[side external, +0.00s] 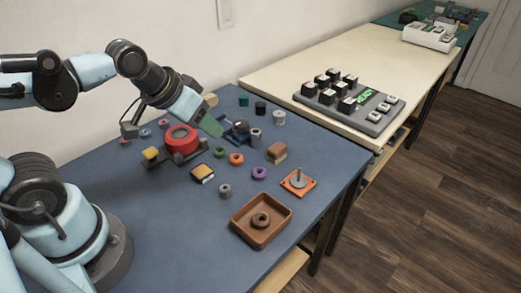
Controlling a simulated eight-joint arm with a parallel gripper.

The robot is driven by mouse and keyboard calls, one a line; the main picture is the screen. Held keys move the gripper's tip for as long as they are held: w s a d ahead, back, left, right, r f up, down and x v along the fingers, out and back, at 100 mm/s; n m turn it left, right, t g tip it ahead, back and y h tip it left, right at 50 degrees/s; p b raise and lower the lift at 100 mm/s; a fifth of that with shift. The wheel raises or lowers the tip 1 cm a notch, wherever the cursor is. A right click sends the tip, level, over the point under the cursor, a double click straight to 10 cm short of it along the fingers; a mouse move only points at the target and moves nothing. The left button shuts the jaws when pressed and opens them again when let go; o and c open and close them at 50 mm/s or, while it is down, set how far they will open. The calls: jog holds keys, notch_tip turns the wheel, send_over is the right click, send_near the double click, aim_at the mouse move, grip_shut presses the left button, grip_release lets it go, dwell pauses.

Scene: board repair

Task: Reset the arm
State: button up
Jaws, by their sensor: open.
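My arm reaches in from the left in the side external view. My gripper (209,125) is above the blue table (150,215), between a red round part (181,139) and a small dark blue device (238,131). A green surface shows at its end; I cannot tell whether it belongs to the gripper or lies behind it. The gripper is open. The gap between its fingers is too small to make out, and I see nothing clearly held.
Several small rings, cylinders and blocks lie around the gripper. A brown tray (239,228) with a brown ring in it and an orange base with a peg (298,182) stand at the front right. A keypad (345,101) sits on the pale table behind. The table's front left is clear.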

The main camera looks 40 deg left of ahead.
jog(key=shift+s+a+t, duration=0.1)
jog(key=shift+a+t, duration=0.2)
jog(key=shift+a, duration=0.35)
